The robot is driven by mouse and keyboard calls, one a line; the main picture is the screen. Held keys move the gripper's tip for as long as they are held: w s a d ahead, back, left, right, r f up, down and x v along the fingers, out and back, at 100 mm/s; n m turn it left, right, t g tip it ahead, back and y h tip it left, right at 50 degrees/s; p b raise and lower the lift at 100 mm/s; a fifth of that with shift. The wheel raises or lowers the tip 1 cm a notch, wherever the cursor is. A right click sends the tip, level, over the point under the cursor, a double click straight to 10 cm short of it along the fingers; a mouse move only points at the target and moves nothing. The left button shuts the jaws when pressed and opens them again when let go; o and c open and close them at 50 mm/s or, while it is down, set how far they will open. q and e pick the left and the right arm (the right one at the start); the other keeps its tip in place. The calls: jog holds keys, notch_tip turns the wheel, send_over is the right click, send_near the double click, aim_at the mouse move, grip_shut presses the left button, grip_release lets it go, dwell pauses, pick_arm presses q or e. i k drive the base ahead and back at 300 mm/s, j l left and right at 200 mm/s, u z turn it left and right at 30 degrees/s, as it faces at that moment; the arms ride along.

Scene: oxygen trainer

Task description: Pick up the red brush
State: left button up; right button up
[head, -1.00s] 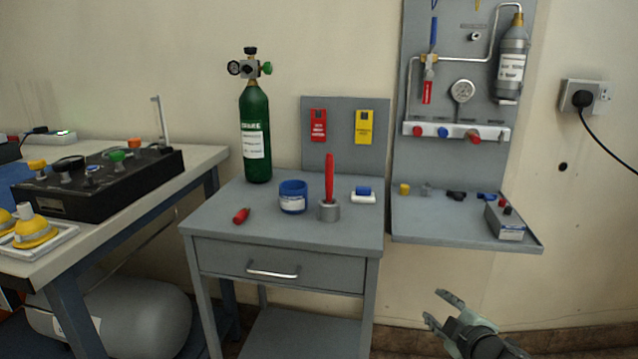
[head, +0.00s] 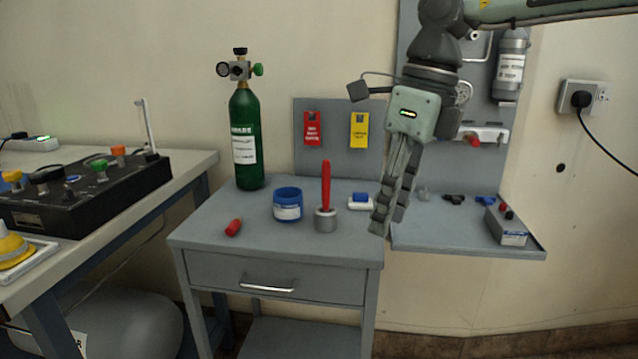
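The red brush (head: 326,184) stands upright in a small grey cup (head: 326,220) on the grey drawer table (head: 270,244). My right gripper (head: 386,216) hangs from above, fingers pointing down, to the right of the brush and apart from it. It is over the table's right edge, with no object visible in it. Its fingers overlap in this view, so I cannot tell how far apart they are. My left gripper is not in view.
A green gas cylinder (head: 245,140) stands at the back left. A wall panel with a shelf (head: 455,238) is at the right.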

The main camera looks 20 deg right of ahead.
aim_at(326, 166)
jog(key=i, duration=0.85)
